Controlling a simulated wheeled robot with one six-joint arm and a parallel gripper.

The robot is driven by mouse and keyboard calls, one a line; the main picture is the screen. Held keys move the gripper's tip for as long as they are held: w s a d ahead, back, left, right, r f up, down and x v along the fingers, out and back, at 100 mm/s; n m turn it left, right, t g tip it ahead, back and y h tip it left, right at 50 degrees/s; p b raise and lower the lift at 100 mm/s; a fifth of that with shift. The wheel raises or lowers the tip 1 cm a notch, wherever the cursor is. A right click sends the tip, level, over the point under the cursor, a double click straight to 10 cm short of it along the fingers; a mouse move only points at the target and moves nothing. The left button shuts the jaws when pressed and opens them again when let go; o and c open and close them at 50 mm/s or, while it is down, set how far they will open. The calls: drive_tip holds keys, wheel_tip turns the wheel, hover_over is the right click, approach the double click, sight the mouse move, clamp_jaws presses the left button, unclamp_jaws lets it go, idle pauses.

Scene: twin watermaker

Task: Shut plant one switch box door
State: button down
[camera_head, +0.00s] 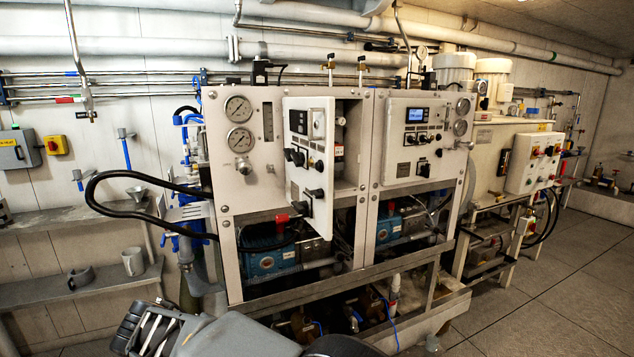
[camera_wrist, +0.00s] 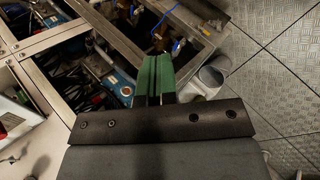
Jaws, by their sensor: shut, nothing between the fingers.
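Part of my arm shows at the bottom of the head view.
The second cabinet's switch box (camera_head: 416,141) on the right has its front closed. Metal frame beams (camera_wrist: 50,39) and a blue pump (camera_wrist: 122,86) lie below my gripper. A black hose (camera_head: 140,176) loops out at left. Tiled floor (camera_head: 540,290) is clear at right.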

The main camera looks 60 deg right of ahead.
drive_tip(key=d+r+m+g+h+p, duration=0.2)
drive_tip(key=d+r+g+h+p, duration=0.3)
drive_tip(key=r, duration=0.7)
drive_tip(key=m+g+h+p, duration=0.2)
drive_tip(key=m+p, duration=0.1)
approach(325, 214)
drive_tip(key=p+x, duration=0.2)
drive_tip(key=x, duration=0.4)
drive_tip(key=shift+a, duration=0.1)
drive_tip(key=shift+s+d+h, duration=0.3)
drive_tip(key=shift+s+d, duration=0.2)
drive_tip(key=shift+d, duration=0.2)
drive_tip(key=shift+f, duration=0.1)
